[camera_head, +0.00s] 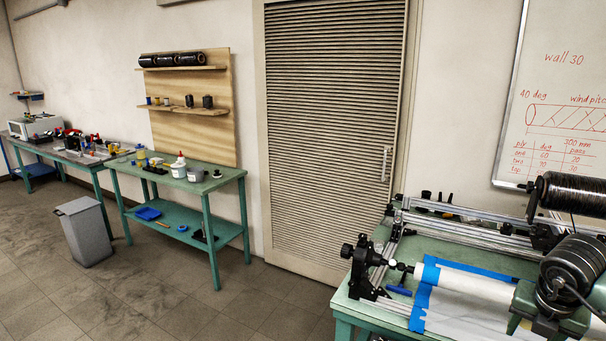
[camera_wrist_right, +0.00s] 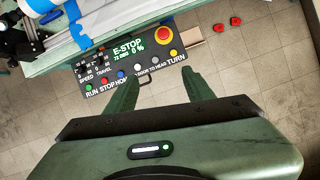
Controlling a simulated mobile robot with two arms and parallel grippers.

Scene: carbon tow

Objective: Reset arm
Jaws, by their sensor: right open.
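My right gripper (camera_wrist_right: 160,75) shows in the right wrist view. Its two green fingers are spread apart with nothing between them. Beyond the fingers is a black control panel (camera_wrist_right: 130,57) with a red E-STOP button, a screen and several coloured buttons. The fingers overlap the panel's lower edge in the picture; I cannot tell how far apart they are in depth. My left gripper is in neither view.
A green winding bench (camera_head: 343,318) with rails and a white tube (camera_head: 470,283) stands at the right. A grey bin (camera_head: 84,230) and a green side table (camera_head: 207,180) stand left. Two red pieces (camera_wrist_right: 227,24) lie on the floor. Floor between is clear.

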